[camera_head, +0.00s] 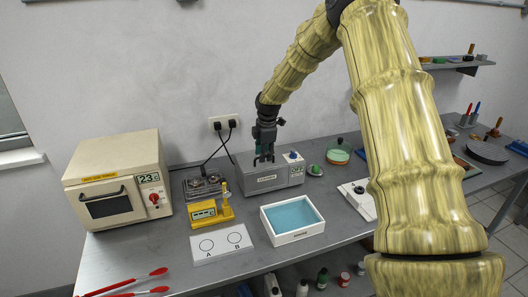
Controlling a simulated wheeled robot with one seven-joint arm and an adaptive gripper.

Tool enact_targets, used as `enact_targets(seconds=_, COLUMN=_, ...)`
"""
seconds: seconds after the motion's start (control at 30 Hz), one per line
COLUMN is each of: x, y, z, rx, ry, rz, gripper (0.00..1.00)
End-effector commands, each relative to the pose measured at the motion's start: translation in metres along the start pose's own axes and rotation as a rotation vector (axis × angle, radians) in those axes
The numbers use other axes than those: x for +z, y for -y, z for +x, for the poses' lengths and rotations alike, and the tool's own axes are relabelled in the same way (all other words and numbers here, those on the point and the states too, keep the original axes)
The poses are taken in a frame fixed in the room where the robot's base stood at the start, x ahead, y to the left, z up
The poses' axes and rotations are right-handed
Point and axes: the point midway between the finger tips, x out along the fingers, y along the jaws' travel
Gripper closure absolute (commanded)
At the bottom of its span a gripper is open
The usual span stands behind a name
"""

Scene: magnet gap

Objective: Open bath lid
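A grey box-shaped bath (270,178) with a label on its front stands at the back of the bench, near the wall. It has a blue knob and a small display at its right end. Its flat top looks closed, but the lid's edges are too small to make out. My gripper (264,160) points down over the middle of the bath's top, with its fingers apart and nothing visible between them. I cannot tell whether the fingertips touch the lid. The gripper hides part of the top's back edge.
A white tray of blue liquid (291,232) stands in front of the bath. A yellow device (209,212) and a burner-like unit (205,187) are to the left, beside a beige oven (117,180). A white A/B card (221,243) and red-handled tools (135,283) lie in front. Black cables (222,148) hang behind.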

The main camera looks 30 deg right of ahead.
Motion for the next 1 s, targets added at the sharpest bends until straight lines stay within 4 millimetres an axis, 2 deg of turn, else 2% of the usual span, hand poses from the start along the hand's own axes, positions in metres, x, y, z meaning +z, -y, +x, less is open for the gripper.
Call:
enact_targets(seconds=0.33, x=0.0, y=0.0, z=0.002, rx=0.001, ry=0.0, rz=0.0, gripper=0.7)
enact_targets(seconds=0.5, x=0.0, y=0.0, z=0.002, rx=0.001, ry=0.0, rz=0.0, gripper=1.0)
enact_targets(seconds=0.83, x=-0.001, y=-0.001, z=0.001, rx=0.001, ry=0.0, rz=-0.001, gripper=1.0)
enact_targets(seconds=1.0, x=-0.011, y=-0.009, z=-0.004, rx=0.003, ry=-0.002, rz=-0.012, gripper=1.0)
